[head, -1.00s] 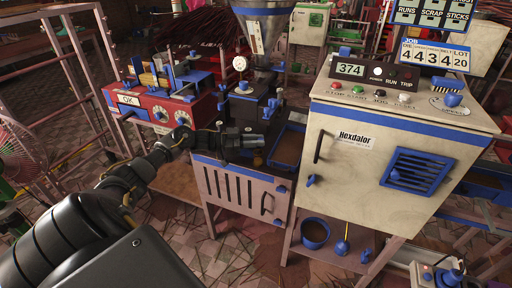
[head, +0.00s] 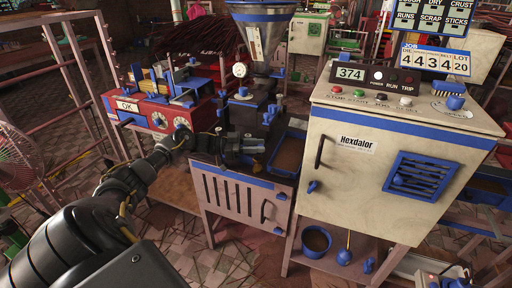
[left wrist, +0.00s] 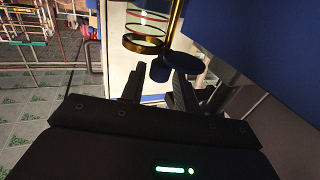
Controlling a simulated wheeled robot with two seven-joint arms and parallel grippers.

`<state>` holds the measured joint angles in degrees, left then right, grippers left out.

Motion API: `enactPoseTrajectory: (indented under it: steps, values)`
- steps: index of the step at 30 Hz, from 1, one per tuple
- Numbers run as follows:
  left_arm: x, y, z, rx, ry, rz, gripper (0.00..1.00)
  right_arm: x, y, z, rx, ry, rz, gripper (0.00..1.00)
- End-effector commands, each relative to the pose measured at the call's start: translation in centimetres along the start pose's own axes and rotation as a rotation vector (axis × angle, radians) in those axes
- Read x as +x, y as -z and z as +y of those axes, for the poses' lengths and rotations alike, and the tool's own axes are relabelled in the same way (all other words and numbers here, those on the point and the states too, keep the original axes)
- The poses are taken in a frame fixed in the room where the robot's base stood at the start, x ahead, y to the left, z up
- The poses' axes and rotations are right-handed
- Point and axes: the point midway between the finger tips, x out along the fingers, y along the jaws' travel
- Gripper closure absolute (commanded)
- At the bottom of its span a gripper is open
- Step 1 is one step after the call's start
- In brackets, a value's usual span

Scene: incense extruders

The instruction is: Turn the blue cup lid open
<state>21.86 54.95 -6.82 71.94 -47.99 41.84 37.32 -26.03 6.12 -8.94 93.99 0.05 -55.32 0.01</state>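My left gripper (head: 262,146) reaches in from the left, over the pink bench in front of the dark extruder block below the hopper. In the left wrist view its two dark fingers (left wrist: 158,92) stand apart, with nothing clearly held between them. Just beyond the fingertips is a dark blue round lid (left wrist: 184,62), with a smaller blue round piece (left wrist: 160,69) beside it. A clear cup with a gold ring and a red line (left wrist: 144,36) is close by. Whether a finger touches the lid is unclear. In the head view the gripper hides this spot. My right gripper is out of view.
A cream Hexdalor cabinet (head: 345,180) stands right of the gripper, with a blue-rimmed tray (head: 289,153) between. A red OK box (head: 150,115) stands left. The hopper (head: 263,40) rises behind. A large blue surface (left wrist: 270,45) crowds the wrist view's upper right.

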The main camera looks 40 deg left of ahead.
Motion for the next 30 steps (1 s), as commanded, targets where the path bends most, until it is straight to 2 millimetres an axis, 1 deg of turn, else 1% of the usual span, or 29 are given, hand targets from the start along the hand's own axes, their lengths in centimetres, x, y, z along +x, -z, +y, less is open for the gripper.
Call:
enactPoseTrajectory:
  steps: [1, 2, 3, 11, 14, 17, 24, 27, 30]
  values:
    - [0.0, 0.0, 0.0, -0.001, 0.000, -0.001, 0.62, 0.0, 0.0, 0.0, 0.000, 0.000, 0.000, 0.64]
    - [-0.1, -0.1, 0.0, -0.001, 0.000, -0.001, 0.58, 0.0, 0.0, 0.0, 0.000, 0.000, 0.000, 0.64]
    - [-0.1, -0.1, 0.0, -0.002, 0.000, -0.002, 0.57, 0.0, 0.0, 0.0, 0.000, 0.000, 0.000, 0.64]
    - [-0.3, -0.2, 0.1, -0.003, 0.002, -0.004, 0.57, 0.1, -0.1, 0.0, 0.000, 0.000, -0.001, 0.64]
    - [-1.1, -0.3, 0.0, -0.003, 0.003, -0.006, 0.57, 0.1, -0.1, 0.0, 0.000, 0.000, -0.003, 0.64]
    - [-2.6, -0.3, 0.0, -0.004, 0.002, -0.007, 0.57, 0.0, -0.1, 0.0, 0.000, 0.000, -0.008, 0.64]
    - [-7.4, -0.3, 0.0, -0.004, 0.002, -0.007, 0.57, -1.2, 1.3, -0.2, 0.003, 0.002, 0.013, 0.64]
    - [-8.9, -0.3, 0.0, -0.004, 0.001, -0.007, 0.57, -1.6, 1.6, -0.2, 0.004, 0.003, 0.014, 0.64]
    - [-10.0, -0.2, 0.0, -0.003, 0.000, -0.005, 0.57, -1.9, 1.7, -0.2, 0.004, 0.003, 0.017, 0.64]
